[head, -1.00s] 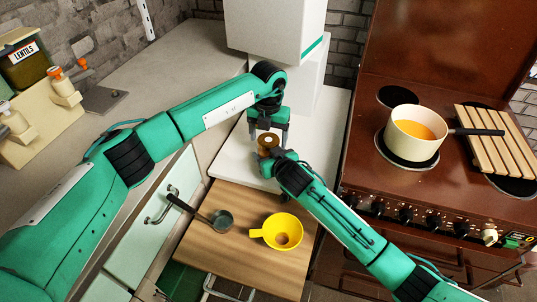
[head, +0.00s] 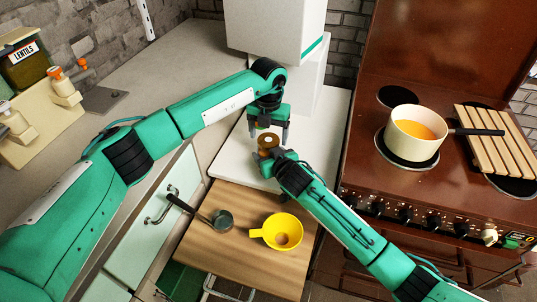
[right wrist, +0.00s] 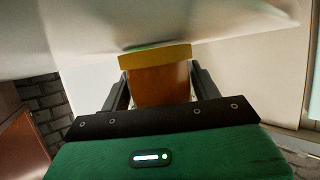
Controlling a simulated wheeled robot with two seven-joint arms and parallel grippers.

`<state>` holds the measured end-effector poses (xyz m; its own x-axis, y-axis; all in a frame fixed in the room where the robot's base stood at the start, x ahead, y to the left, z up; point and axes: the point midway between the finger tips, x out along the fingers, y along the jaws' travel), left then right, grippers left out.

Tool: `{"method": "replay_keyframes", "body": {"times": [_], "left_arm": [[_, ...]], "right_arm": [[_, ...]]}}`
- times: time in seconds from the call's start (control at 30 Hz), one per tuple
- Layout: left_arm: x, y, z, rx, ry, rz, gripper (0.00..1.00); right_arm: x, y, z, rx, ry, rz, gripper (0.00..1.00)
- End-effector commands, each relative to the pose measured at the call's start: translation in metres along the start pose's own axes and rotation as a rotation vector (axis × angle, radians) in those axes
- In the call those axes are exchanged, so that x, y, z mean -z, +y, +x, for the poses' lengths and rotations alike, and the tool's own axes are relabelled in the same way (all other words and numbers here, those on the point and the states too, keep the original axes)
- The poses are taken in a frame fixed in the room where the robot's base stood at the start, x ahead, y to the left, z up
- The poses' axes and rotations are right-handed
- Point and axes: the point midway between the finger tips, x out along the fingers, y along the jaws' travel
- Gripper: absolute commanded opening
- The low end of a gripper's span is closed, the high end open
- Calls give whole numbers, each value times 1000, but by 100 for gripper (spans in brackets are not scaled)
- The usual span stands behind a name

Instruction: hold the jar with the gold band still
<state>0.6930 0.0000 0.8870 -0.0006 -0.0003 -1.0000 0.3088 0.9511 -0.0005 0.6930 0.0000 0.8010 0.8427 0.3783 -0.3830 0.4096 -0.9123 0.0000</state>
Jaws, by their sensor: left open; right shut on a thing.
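The jar with the gold band (head: 268,142) shows from above in the head view as a small brown-gold round top with a pale centre. In the right wrist view the gold band (right wrist: 155,57) circles the top of its orange-brown body (right wrist: 158,86). My right gripper (head: 273,159) is shut on the jar, with one finger on each side of it in the right wrist view (right wrist: 160,92). My left gripper (head: 268,134) is open above the jar, pointing down, its fingers apart. Whether they touch the jar I cannot tell.
A wooden board (head: 247,268) below holds a yellow funnel (head: 286,218) and a small dark-handled cup (head: 222,220). A white appliance (head: 278,32) stands behind my grippers. At right, a cream pan (head: 400,140) sits on the brown stove beside a slatted rack (head: 497,137).

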Motion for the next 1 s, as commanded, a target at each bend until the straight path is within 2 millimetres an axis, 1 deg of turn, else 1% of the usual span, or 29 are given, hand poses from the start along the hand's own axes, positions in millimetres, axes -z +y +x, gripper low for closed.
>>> {"method": "replay_keyframes", "body": {"times": [0.1,0.23,0.3,0.5,0.53,0.6,0.63,0.87,1.0], "left_arm": [[0,1,-16,-1,-3,0,78],[0,0,-33,0,-1,-1,78],[0,0,-36,0,-1,-1,78],[0,0,-37,0,0,-1,78],[0,0,-37,0,0,-1,82],[0,0,-37,0,0,-1,95],[0,0,-37,0,0,-1,100],[0,0,-38,0,0,0,100],[0,0,-49,-1,-2,0,100]], "right_arm": [[0,0,0,0,0,0,0],[0,0,0,0,0,0,0],[0,0,0,0,0,0,0],[0,0,0,0,0,0,0],[0,0,0,0,0,0,0],[0,0,0,0,0,0,0],[0,0,0,0,0,0,0],[0,0,0,0,0,0,0],[0,0,0,0,0,0,0]]}}
